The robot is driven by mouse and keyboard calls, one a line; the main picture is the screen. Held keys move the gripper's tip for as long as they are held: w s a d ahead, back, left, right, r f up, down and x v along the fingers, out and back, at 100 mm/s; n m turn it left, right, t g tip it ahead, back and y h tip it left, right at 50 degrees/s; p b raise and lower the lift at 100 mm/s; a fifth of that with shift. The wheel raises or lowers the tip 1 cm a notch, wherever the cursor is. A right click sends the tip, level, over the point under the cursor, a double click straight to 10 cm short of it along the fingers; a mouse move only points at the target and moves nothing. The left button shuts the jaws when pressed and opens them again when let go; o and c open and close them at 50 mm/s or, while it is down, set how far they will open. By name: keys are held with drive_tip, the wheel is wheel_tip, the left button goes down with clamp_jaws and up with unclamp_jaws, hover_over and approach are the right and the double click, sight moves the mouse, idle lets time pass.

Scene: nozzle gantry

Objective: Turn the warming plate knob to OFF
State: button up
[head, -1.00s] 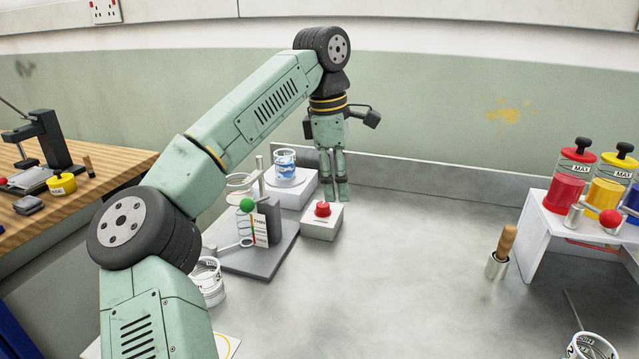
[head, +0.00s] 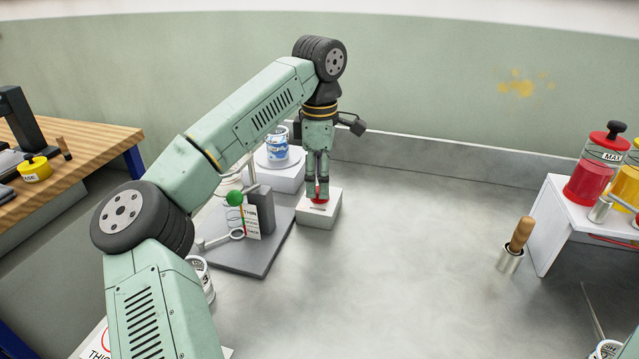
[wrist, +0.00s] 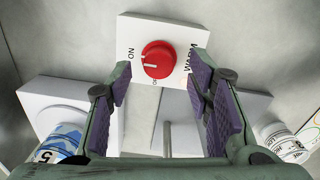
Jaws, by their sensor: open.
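The red warming plate knob (wrist: 158,58) sits on a white box (wrist: 138,30) marked ON, WARM and a partly readable word starting with O. Its white pointer mark faces left, close to the ON side. My gripper (wrist: 160,72) is open, its purple-padded fingers on either side of the knob in the wrist view, with gaps to it. In the head view my gripper (head: 318,194) points down over the white box (head: 327,219) and hides most of the knob. Whether the fingertips reach down beside the knob is unclear.
A white warming plate block (head: 283,178) with a blue-marked beaker (head: 277,144) stands behind and left. A grey stand (head: 255,250) with a green ball (head: 234,198) is close on the left. The bench to the right is clear up to a wooden-handled tool (head: 521,235).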

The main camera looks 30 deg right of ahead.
drive_tip(key=shift+f, duration=1.15)
drive_tip(key=shift+c, duration=0.5)
clamp_jaws()
